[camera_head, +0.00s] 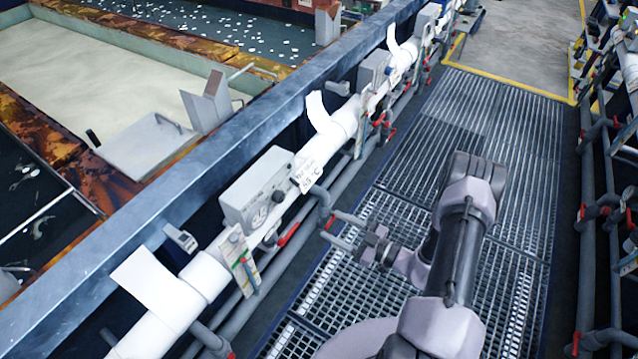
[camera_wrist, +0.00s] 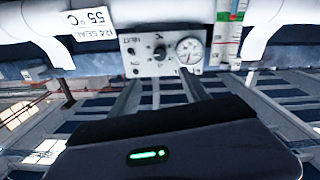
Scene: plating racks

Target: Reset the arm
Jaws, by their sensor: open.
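My arm reaches in from the bottom of the head view, over the grating walkway, and its gripper (camera_head: 331,226) points left toward the pipes along the tank. Its two fingers are apart and nothing shows between them. In the wrist view the gripper (camera_wrist: 160,78) is also open, with the fingertips below a grey control box (camera_wrist: 147,62) that has a knob and a round gauge. The control box (camera_head: 253,192) in the head view sits left of my gripper. I cannot tell the exact gap between the fingertips and the pipes.
White pipes (camera_head: 205,275) and grey pipes with red valve handles run beside a blue rail (camera_head: 150,226) on the left. More pipes (camera_head: 594,212) line the right edge. The grating walkway (camera_head: 504,118) between them is clear toward the back. A tag (camera_wrist: 90,22) reads 55 °C.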

